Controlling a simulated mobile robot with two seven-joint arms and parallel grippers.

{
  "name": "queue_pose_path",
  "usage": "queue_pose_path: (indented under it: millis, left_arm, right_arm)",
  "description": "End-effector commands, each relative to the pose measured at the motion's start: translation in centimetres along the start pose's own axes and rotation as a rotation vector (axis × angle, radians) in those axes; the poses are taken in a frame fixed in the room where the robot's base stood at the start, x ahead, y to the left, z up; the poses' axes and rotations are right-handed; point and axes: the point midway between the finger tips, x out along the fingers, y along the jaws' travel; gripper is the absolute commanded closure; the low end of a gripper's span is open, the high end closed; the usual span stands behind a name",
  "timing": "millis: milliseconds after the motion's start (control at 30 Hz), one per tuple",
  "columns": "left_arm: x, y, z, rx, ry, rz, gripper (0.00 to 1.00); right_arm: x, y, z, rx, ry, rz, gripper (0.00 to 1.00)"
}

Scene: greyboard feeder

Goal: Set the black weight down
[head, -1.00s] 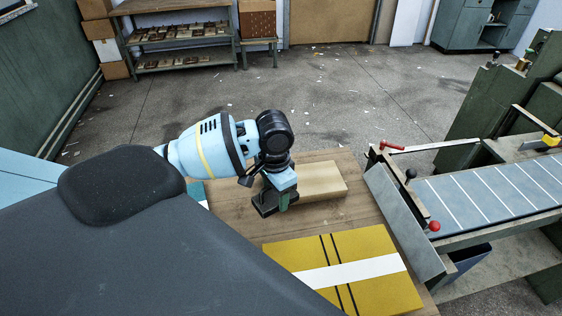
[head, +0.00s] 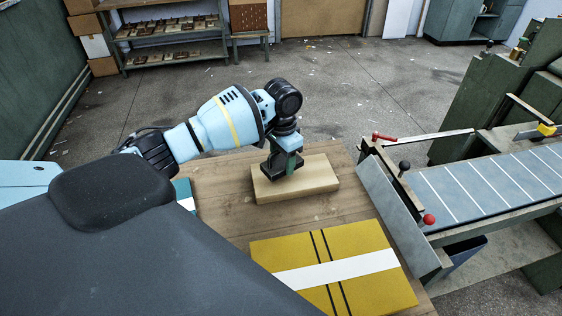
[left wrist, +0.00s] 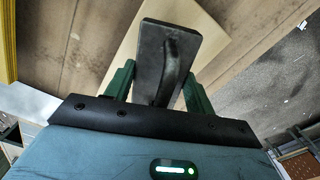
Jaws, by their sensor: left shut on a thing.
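My left gripper (head: 282,168) points down over the pale wooden board (head: 312,185) on the table. It is shut on the black weight (head: 268,174), which sits low over the board's left part. I cannot tell whether the weight touches the board. In the left wrist view the weight (left wrist: 153,48) is a dark flat block with a raised handle, held between the green fingers of the gripper (left wrist: 158,76). The pale board (left wrist: 124,48) shows behind it. My right gripper is not in view.
The wooden table (head: 225,222) has free room left of and below the board. A yellow pack (head: 370,247) with a white band lies at the front. A teal pack (head: 183,190) is partly hidden behind my arm. The feeder machine (head: 480,190) stands at the right.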

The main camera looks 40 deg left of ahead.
Motion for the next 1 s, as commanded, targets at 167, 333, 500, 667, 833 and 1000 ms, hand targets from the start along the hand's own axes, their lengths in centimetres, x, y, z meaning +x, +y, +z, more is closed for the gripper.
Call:
queue_pose_path:
  millis: [167, 333, 500, 667, 833, 1000]
  left_arm:
    - [-0.5, -0.2, -0.4, 0.000, 0.009, -0.001, 1.00]
    - [0.6, -0.5, -0.8, -0.001, 0.005, 0.000, 1.00]
    - [2.6, -0.5, -0.9, -0.001, 0.007, -0.001, 1.00]
    - [3.1, -0.5, -0.9, 0.000, 0.010, -0.002, 1.00]
    - [3.0, -0.5, -0.9, 0.000, 0.010, -0.002, 1.00]
    - [3.6, -0.5, -0.7, 0.000, 0.003, -0.001, 0.45]
  right_arm:
    - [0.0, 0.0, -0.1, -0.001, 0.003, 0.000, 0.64]
    - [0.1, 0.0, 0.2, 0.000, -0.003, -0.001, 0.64]
    - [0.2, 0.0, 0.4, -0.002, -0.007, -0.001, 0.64]
    - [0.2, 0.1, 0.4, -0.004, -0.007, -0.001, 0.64]
    - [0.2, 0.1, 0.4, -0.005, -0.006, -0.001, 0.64]
    - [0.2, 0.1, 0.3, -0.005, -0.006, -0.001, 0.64]
